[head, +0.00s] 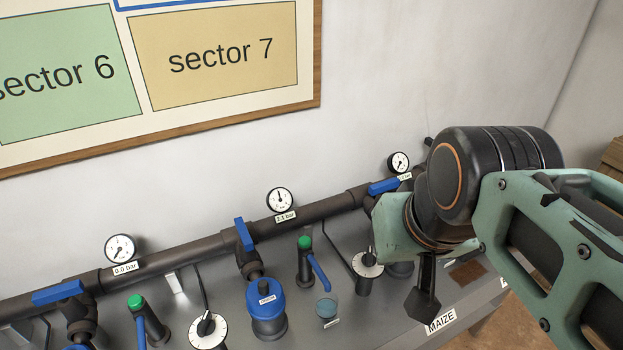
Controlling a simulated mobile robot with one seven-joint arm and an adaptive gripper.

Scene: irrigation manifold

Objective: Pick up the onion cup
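A small bluish translucent cup (327,308) stands on the grey bench between the blue canister and the dial valves. A small tag lies at its foot, too small to read, so I cannot tell whether it is the onion cup. My gripper (423,303) hangs below my wrist at the right, to the right of the cup and apart from it. Only a dark finger part shows; the rest is hidden behind my wrist, and I cannot tell if it is open. I see nothing held.
A dark pipe with blue-handled valves (244,234) and gauges (280,201) runs along the wall behind. A blue canister (267,310), green-topped taps (305,244) and white dials (367,264) crowd the bench. A MAIZE label (440,321) is on the front edge.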

